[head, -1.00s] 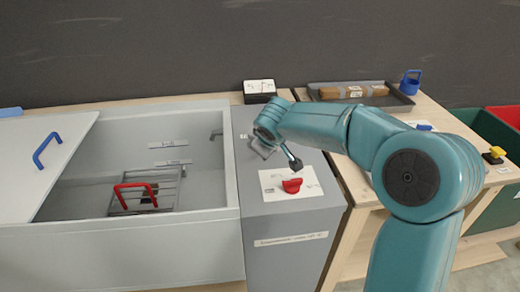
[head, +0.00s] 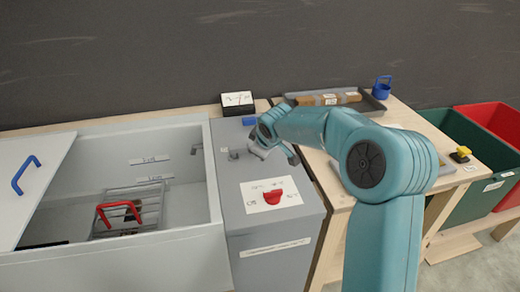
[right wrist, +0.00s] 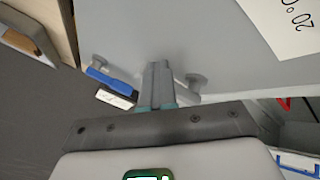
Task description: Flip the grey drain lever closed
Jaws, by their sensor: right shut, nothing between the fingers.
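A small grey lever (head: 236,154) stands on top of the grey cabinet beside the basin, left of my right gripper (head: 260,152). In the right wrist view a grey round-ended post, which looks like the lever (right wrist: 194,82), is just right of my gripper's fingers (right wrist: 158,68). The fingers are together and empty. I cannot tell whether they touch the lever. My left gripper is in neither view.
A red knob (head: 272,197) sits on a white label nearer the cabinet's front. A blue block (head: 249,121) and a black-and-white box (head: 238,101) are behind. The basin (head: 110,245) holds a red-handled rack (head: 120,213). A tray (head: 365,103) is at right.

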